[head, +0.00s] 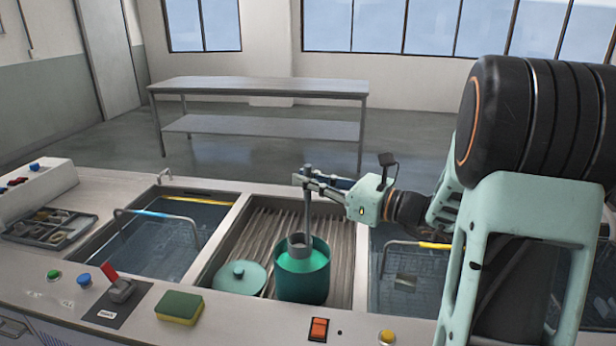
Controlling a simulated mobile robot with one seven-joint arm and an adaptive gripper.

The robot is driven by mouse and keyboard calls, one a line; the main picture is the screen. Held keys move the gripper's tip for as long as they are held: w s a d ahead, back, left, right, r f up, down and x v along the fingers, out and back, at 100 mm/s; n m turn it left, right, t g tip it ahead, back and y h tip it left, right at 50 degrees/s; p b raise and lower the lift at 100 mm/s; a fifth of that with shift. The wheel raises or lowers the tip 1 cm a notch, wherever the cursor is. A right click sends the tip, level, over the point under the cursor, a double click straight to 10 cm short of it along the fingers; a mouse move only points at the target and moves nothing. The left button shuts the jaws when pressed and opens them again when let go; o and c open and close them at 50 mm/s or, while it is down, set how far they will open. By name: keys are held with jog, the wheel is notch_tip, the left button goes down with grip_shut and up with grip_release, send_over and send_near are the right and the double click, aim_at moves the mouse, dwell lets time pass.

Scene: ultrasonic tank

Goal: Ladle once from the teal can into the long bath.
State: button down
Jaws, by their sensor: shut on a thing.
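The teal can (301,277) stands open on the ribbed drainer in the middle of the counter, with bright green liquid inside. A ladle with a grey upright handle (307,212) has its grey cup (299,243) at the can's mouth; how deep the cup sits is hard to tell. My gripper (309,182) is shut on the upper handle, above the can. A water-filled bath (150,246) with a wire basket lies to the left of the drainer. Another bath (411,277) with a basket lies to the right, partly hidden by my arm. I cannot tell which is the long bath.
A teal lid (240,277) lies on the drainer left of the can. A yellow-green sponge (179,307), a red-handled lever (118,284) and an orange rocker switch (318,329) sit along the front edge. A grey parts tray (50,229) stands far left. A steel table (259,89) stands behind.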

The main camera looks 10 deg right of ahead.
jog(key=b, duration=0.8)
send_over(308, 245)
jog(key=shift+w+f, duration=0.2)
jog(key=shift+f, duration=5.45)
jog(key=shift+r+p, duration=0.1)
jog(key=shift+p, duration=0.25)
notch_tip(308, 245, up, 18)
jog(key=p, duration=1.4)
jog(key=shift+f, duration=0.35)
jog(key=shift+d, duration=0.1)
